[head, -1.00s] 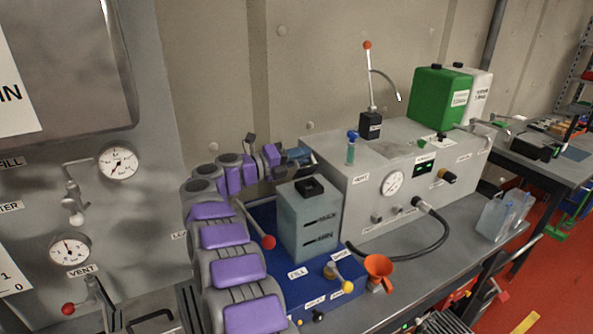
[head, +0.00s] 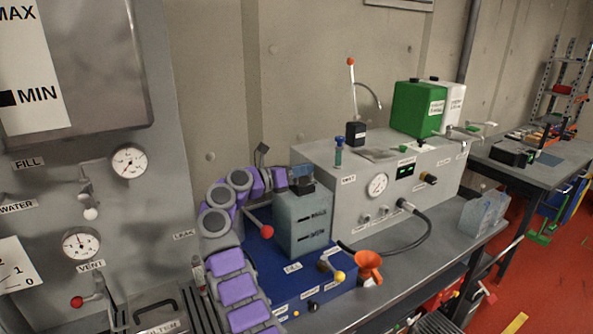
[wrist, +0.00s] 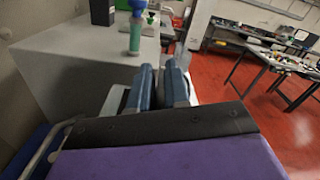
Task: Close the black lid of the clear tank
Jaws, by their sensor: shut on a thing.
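The clear tank (head: 303,226), greyish and marked MAX and MIN, stands on the blue base at the middle of the head view. Its black lid (head: 301,188) shows at the tank's top, partly covered by my gripper. I cannot tell its exact angle. My gripper (head: 300,173) is right at the lid, with its fingers close together on it. In the wrist view my gripper (wrist: 160,88) shows two blue-grey fingers with a narrow gap, and what they hold is hidden. A pale edge of the tank (wrist: 115,101) shows left of the fingers.
The grey machine box (head: 350,185) stands close behind and right of the tank. A red-knobbed lever (head: 265,232) is just left of the tank. An orange funnel (head: 369,266) and yellow-knobbed valve (head: 338,275) are in front right.

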